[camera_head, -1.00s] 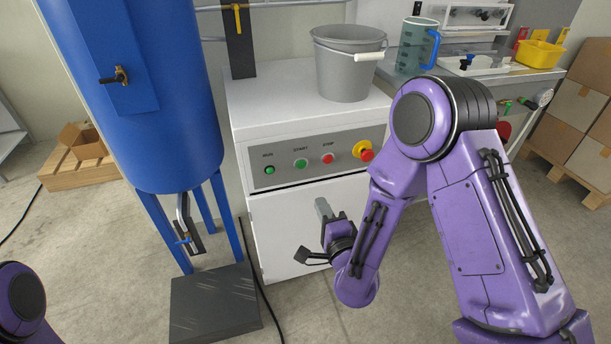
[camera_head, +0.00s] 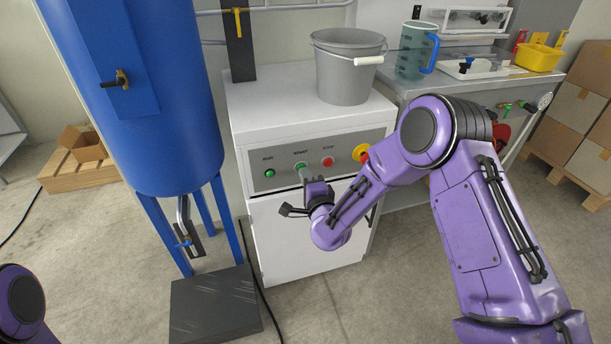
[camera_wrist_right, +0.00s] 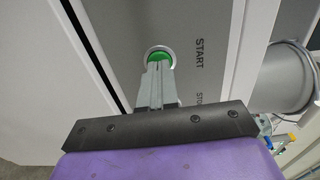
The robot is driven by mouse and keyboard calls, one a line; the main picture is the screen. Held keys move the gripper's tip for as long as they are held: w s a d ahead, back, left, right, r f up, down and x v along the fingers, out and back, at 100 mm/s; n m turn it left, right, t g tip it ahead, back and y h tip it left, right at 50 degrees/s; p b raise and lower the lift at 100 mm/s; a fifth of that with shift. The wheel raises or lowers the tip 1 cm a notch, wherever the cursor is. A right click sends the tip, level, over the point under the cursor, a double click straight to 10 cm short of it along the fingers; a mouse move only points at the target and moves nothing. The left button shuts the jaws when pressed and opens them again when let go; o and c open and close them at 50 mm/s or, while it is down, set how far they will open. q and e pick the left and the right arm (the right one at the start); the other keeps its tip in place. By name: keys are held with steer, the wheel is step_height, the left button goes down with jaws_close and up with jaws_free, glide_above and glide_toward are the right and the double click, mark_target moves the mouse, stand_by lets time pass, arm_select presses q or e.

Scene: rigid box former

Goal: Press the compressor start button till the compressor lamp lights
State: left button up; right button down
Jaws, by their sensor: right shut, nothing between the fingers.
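The white compressor cabinet (camera_head: 290,243) has a grey panel with a green START button (camera_head: 300,166), a red STOP button (camera_head: 327,162) and a small green RUN lamp (camera_head: 270,173). I cannot tell whether the lamp is lit. My right gripper (camera_head: 305,175) is shut and empty, its tips at the START button. In the right wrist view the gripper's closed fingertips (camera_wrist_right: 158,68) cover the lower part of the green START button (camera_wrist_right: 158,55). Whether they touch it or press it in cannot be told. My left gripper is out of view.
A red and yellow emergency knob (camera_head: 361,153) sits right of STOP, partly behind my right arm. A grey bucket (camera_head: 345,75) stands on the cabinet top. A blue tank (camera_head: 165,130) stands close on the left, above a dark block (camera_head: 215,305).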

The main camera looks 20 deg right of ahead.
steer(key=shift+w, duration=0.3)
steer(key=shift+w+d+r, duration=0.15)
steer(key=shift+w+r, duration=0.35)
steer(key=shift+w, duration=0.1)
steer(key=shift+s+f, duration=0.1)
steer(key=shift+s, duration=0.05)
steer(key=s+a, duration=0.1)
steer(key=s, duration=1.3)
steer(key=shift+a+f, duration=0.3)
steer(key=shift+a, duration=0.05)
